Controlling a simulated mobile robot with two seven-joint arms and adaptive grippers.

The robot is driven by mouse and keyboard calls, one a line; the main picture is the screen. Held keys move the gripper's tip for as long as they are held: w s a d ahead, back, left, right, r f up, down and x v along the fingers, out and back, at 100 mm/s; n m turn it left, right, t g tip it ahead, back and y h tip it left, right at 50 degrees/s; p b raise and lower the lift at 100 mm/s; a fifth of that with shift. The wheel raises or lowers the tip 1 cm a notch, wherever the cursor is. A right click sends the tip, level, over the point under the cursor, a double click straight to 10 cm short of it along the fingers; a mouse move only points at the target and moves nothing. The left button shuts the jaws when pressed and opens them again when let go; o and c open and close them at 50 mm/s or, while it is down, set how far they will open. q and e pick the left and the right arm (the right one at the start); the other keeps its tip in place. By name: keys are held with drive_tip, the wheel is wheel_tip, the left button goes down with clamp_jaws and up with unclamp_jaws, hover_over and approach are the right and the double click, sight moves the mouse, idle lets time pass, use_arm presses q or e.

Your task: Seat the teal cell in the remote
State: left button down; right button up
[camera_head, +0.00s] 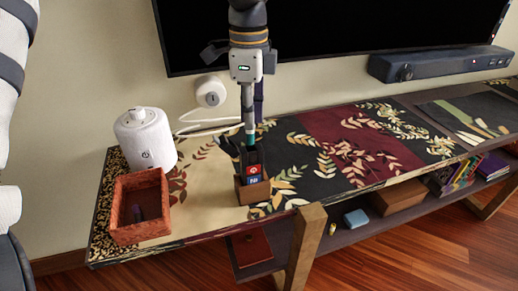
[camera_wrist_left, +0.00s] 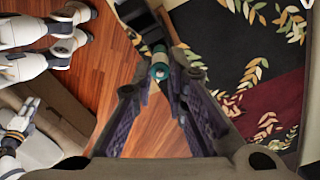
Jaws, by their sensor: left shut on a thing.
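My left gripper (camera_head: 250,127) reaches down from the top of the head view, above the table. It is shut on the teal cell (camera_head: 250,129), which is small in the head view. Directly below in the head view, a brown holder (camera_head: 254,193) carries dark upright objects with red and blue labels. The remote may be among them, but I cannot tell it apart. The cell's lower end is close to them; I cannot tell whether they touch. My right gripper is not in view.
A reddish-brown open box (camera_head: 140,232) with a small purple thing inside stands at the left. A white cylindrical speaker (camera_head: 146,137) stands behind it. The television (camera_head: 340,35) and soundbar (camera_head: 440,64) are at the back.

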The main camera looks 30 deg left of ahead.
sight(252, 143)
use_arm(q)
wheel_tip(252, 143, down, 5)
drive_tip(key=shift+f, duration=0.45)
drive_tip(key=c, duration=1.6)
unclamp_jaws()
drive_tip(key=shift+r, duration=0.1)
wheel_tip(252, 143, up, 12)
